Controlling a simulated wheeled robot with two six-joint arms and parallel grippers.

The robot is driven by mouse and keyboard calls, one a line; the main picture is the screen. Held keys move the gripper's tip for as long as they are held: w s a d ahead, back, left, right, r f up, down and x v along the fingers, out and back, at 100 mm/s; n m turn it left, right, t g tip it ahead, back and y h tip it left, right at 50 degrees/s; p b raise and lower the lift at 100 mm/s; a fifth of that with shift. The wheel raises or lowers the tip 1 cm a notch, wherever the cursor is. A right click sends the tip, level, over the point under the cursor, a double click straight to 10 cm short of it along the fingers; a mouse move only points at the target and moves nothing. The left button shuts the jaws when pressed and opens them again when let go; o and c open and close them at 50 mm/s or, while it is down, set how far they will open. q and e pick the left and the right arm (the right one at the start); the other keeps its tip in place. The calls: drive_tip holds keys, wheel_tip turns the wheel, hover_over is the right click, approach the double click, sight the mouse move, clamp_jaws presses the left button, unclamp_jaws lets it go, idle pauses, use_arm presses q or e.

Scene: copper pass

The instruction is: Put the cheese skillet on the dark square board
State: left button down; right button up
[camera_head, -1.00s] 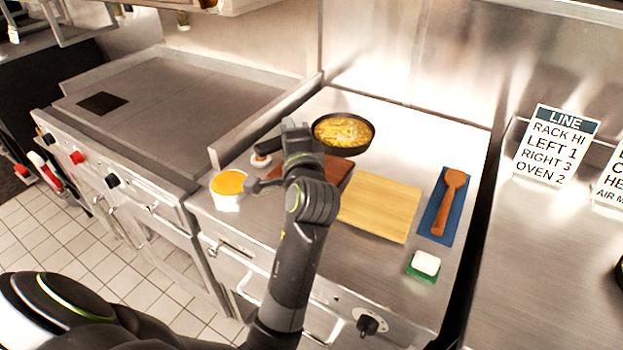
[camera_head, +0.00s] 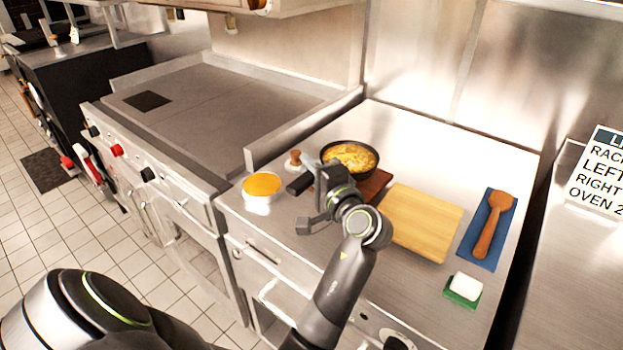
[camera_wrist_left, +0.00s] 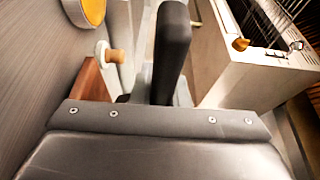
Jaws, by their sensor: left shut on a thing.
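The cheese skillet (camera_head: 352,157) is a dark round pan with yellow filling, at the back of the steel counter in the head view. Its dark handle (camera_head: 298,185) points to the left. My left gripper (camera_head: 327,182) is shut on the handle. A reddish-brown board (camera_head: 376,186) lies just in front of the pan, partly hidden by my gripper and the pan; I cannot tell whether the pan touches it. The board also shows in the left wrist view (camera_wrist_left: 92,80). My right gripper is out of view.
A bowl of orange food (camera_head: 262,187) and a wooden-knobbed item (camera_head: 294,160) stand left of the pan. A light board (camera_head: 422,222), a spoon (camera_head: 493,222) on a blue mat (camera_head: 481,249) and a sponge (camera_head: 466,286) lie right. The griddle (camera_head: 215,105) has a dark square patch (camera_head: 147,100).

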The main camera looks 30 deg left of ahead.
use_arm(q)
wheel_tip(320, 180, down, 3)
drive_tip(key=shift+r, duration=0.2)
drive_tip(key=shift+f, duration=0.15)
drive_tip(key=c, duration=1.4)
unclamp_jaws()
